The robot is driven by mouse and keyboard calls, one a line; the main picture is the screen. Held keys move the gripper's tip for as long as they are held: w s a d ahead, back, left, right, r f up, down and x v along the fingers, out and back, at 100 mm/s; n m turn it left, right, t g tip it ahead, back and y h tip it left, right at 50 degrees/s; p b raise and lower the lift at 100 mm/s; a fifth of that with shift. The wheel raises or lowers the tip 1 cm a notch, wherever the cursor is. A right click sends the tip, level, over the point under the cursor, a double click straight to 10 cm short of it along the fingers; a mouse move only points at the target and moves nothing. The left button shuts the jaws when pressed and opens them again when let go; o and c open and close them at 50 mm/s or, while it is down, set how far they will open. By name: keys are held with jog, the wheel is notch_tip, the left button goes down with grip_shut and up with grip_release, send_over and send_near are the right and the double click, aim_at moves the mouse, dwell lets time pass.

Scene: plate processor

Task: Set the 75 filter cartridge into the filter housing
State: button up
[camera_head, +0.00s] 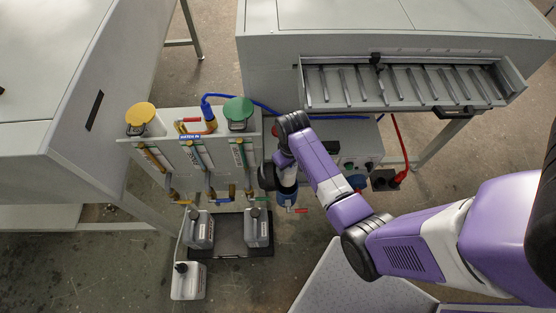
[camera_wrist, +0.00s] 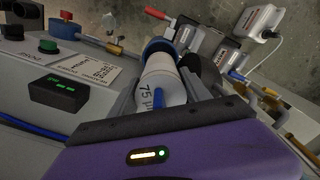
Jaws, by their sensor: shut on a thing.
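The white 75 filter cartridge (camera_wrist: 155,84) is between the fingers of my gripper (camera_wrist: 164,74) in the wrist view, with its "75 µ" marking facing the camera. My gripper is shut on it. The blue rim of the filter housing (camera_wrist: 158,46) shows around or just beyond the cartridge's far end; I cannot tell how deep the cartridge sits. In the head view my gripper (camera_head: 279,173) is right above the blue filter housing (camera_head: 287,196), which has a red-handled valve by its lower end. There my gripper and arm hide the cartridge.
A grey panel (camera_head: 205,152) with yellow and green funnel caps stands left of my gripper. Grey canisters (camera_head: 258,228) stand on a dark tray below. A control box (camera_wrist: 55,60) with buttons and a green display is close at left in the wrist view.

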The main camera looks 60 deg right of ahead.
jog(key=shift+w+f+b, duration=0.1)
jog(key=shift+f+b, duration=1.75)
jog(key=shift+s+a+p, duration=0.1)
jog(key=shift+s+p, duration=0.15)
jog(key=shift+p, duration=0.1)
jog(key=shift+f, duration=0.5)
jog(key=shift+f+b, duration=0.55)
jog(key=shift+f, duration=0.05)
jog(key=shift+f, duration=0.15)
jog(key=shift+f+b, duration=1.3)
jog(key=shift+f, duration=0.55)
jog(key=shift+f, duration=0.1)
